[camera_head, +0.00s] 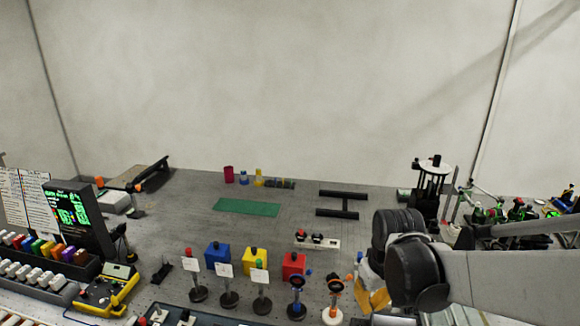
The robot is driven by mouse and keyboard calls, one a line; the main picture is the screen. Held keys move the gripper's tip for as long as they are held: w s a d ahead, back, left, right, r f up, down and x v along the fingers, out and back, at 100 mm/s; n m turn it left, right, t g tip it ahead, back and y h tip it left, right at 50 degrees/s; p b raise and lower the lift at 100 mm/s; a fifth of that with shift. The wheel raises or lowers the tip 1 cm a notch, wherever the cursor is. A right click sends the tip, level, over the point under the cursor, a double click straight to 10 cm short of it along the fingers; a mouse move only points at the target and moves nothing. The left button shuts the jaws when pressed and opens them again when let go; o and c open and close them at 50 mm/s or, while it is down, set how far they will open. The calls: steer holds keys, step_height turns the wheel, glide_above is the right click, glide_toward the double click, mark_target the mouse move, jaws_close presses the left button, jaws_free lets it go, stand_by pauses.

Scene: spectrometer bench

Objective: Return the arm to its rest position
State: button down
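My arm reaches in from the right edge in the lower right of the head view. Its grey link ends in dark round joints over the right part of the bench (170,235). I cannot make out my gripper or its fingertips. Whether anything is held does not show. The arm covers part of the bench right of the red block (293,265), and a yellow and white thing (372,290) shows partly beside the joints.
Blue (217,256) and yellow (255,261) blocks stand behind several small posts. A black stand (431,185) rises behind my arm. A dark display (80,220) stands left.

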steer(key=s+r+m+t+b, duration=0.1)
steer(key=s+t+b, duration=0.4)
steer(key=s, duration=0.7)
steer(key=shift+r+m+b, duration=0.15)
steer(key=shift+m+b, duration=0.75)
steer(key=shift+b, duration=0.1)
